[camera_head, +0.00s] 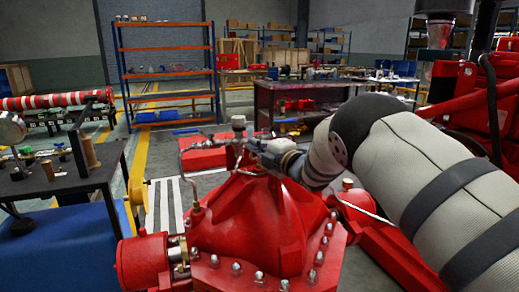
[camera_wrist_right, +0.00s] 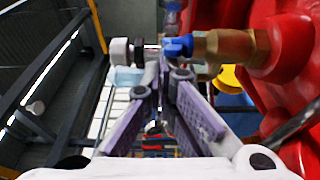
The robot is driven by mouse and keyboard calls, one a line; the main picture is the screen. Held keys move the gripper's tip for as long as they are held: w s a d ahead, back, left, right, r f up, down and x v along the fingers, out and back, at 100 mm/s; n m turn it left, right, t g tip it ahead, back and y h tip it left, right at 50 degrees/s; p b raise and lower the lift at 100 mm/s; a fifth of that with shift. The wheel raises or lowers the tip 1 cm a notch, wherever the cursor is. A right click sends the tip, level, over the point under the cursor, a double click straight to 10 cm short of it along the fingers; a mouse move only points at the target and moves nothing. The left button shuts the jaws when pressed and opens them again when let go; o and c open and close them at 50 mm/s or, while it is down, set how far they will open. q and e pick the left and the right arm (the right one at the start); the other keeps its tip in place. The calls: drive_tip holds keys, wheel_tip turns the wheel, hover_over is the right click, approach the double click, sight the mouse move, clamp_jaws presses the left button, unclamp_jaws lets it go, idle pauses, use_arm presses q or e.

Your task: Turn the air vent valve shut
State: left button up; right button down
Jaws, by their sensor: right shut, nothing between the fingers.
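The air vent valve stands on top of the red pump casing (camera_head: 265,225); its pale round cap (camera_head: 238,122) shows in the head view. In the right wrist view the valve has a brass body (camera_wrist_right: 230,47), a blue part (camera_wrist_right: 178,47) and a grey-white cap (camera_wrist_right: 120,50) in line. My right gripper (camera_head: 255,146) reaches in from the right, close beside the valve. In the wrist view its two grey-purple fingers (camera_wrist_right: 165,78) come together at the tips, just short of the blue part, with nothing between them. Whether they touch the valve I cannot tell. My left gripper is out of view.
A thin metal pipe (camera_head: 188,170) runs down the casing's left side. Bolts ring the casing's flange. A dark bench (camera_head: 90,180) with small parts stands at left. An orange shelf rack (camera_head: 165,50) and a dark red table (camera_head: 300,88) stand behind, well away.

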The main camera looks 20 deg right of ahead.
drive_tip(key=shift+w+a, duration=0.15)
drive_tip(key=shift+w, duration=0.3)
drive_tip(key=shift+a, duration=0.1)
idle(1.5)
